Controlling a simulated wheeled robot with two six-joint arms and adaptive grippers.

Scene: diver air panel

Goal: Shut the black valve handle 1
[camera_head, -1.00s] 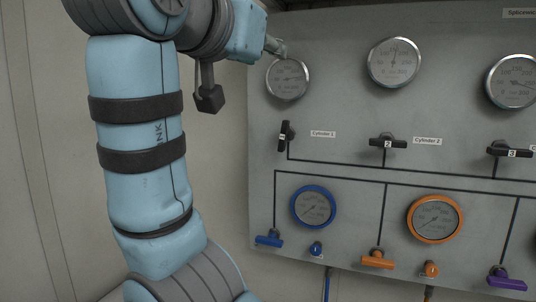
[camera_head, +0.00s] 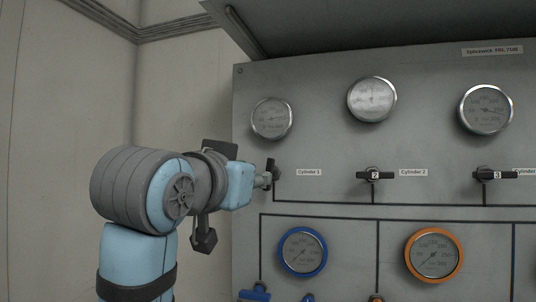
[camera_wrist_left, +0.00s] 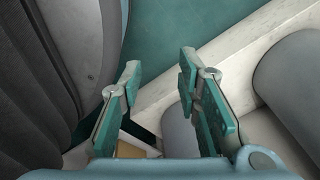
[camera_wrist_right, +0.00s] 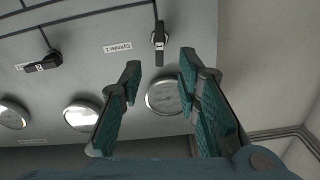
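The black valve handle 1 (camera_head: 272,172) is on the panel beside the "Cylinder 1" label and stands upright. In the right wrist view, which is upside down, handle 1 (camera_wrist_right: 158,40) lies just ahead of the gap between the fingers. My right gripper (camera_wrist_right: 161,70) is open and empty there. In the head view its tip (camera_head: 263,181) overlaps the left edge of handle 1; contact cannot be told. My left gripper (camera_wrist_left: 161,75) is open and empty, away from the panel and facing a teal surface and pale beam.
Black handles 2 (camera_head: 376,175) and 3 (camera_head: 496,174) lie crosswise to the right. A gauge (camera_head: 271,118) sits above handle 1, and a blue-rimmed gauge (camera_head: 303,251) below. An overhang (camera_head: 236,28) juts out at the panel's top left.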

